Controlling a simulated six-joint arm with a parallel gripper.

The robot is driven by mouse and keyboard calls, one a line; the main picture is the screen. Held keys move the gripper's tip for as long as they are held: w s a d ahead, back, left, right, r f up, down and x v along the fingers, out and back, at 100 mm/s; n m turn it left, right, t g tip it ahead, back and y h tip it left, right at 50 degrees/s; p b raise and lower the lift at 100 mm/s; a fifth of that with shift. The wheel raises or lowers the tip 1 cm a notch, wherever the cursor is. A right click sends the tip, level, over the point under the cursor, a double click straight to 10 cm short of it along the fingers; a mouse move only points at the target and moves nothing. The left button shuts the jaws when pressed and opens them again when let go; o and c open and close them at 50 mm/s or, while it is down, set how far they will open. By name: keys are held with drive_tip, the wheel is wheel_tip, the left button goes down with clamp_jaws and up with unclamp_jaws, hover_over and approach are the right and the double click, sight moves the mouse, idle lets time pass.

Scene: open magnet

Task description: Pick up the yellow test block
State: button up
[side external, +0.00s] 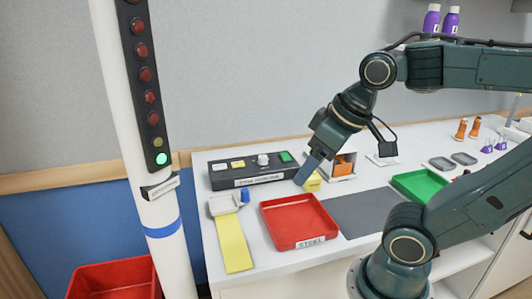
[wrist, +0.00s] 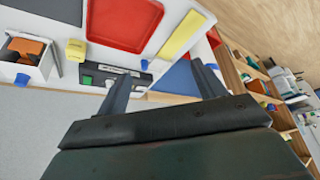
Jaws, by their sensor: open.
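The yellow test block (side external: 313,184) sits on the white bench, between the black console and the small white open box. It also shows in the wrist view (wrist: 76,50), to the left of both fingers and apart from them. My gripper (side external: 302,180) points down and left, its fingertips close to the block in the side view, partly overlapping it. The exact gap in depth cannot be told. In the wrist view my gripper (wrist: 167,70) has its two fingers spread wide, with nothing held between them.
A black console (side external: 222,181) with buttons stands behind. A red tray (side external: 297,240) labelled STEEL lies in front, with a yellow sheet (side external: 233,245) left of it. A grey mat (side external: 365,215) and green tray (side external: 418,184) lie right. A white box (side external: 343,178) holds something orange.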

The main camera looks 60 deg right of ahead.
drive_tip(key=w+d+m+g, duration=0.3)
drive_tip(key=w+d+m, duration=0.35)
drive_tip(key=d, duration=0.65)
drive_tip(key=w+d+f+m+g, duration=0.1)
drive_tip(key=d+f, duration=0.2)
drive_tip(key=d, duration=0.3)
drive_tip(key=w+d+f+m+g, duration=0.1)
drive_tip(key=d+f, duration=0.2)
drive_tip(key=d, duration=0.4)
drive_tip(key=shift+d, duration=0.3)
drive_tip(key=shift+f, duration=0.15)
hover_over(311, 181)
drive_tip(key=d, duration=0.3)
drive_tip(key=shift+w+a+f, duration=0.1)
drive_tip(key=shift+w+f, duration=0.1)
drive_tip(key=shift+f, duration=1.95)
drive_tip(key=shift+w+a+f, duration=0.1)
drive_tip(key=shift+w+f, duration=0.1)
drive_tip(key=shift+f, duration=1.9)
drive_tip(key=shift+f, duration=0.1)
drive_tip(key=shift+f, duration=2.5)
